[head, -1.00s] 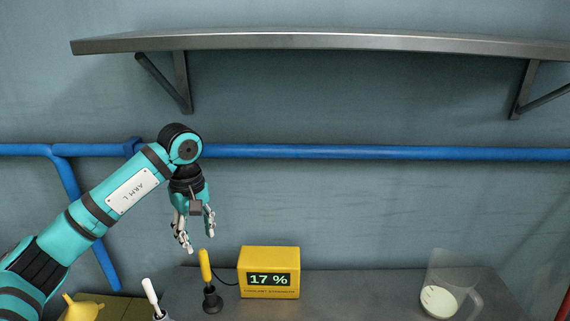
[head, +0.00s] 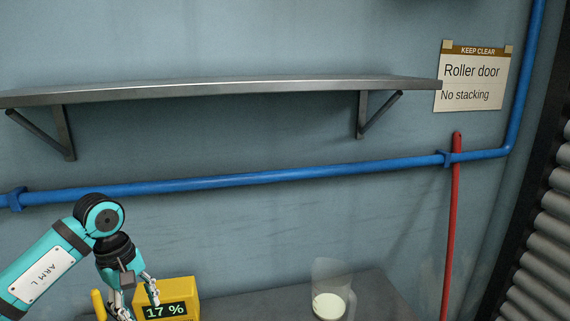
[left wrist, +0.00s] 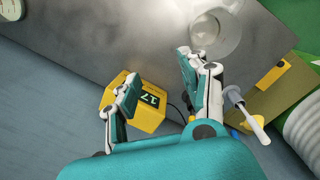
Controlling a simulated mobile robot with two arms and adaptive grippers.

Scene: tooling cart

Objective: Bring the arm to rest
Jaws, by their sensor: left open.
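My left gripper (head: 136,303) hangs fingers-down at the lower left of the head view, open. One finger overlaps the yellow display box (head: 182,291), which reads 17 %; touching cannot be told from this view. In the left wrist view my gripper (left wrist: 158,68) has its two fingers well apart and nothing held between them. The box (left wrist: 148,117) shows there beyond the left finger. My right gripper is in neither view.
A clear jug (head: 329,303) with pale liquid stands right of the box on the grey cart top (head: 376,292). A yellow handle (head: 98,303) is left of it. An empty shelf (head: 220,90) and blue pipe (head: 270,178) run along the wall. A roller door (head: 540,235) is at right.

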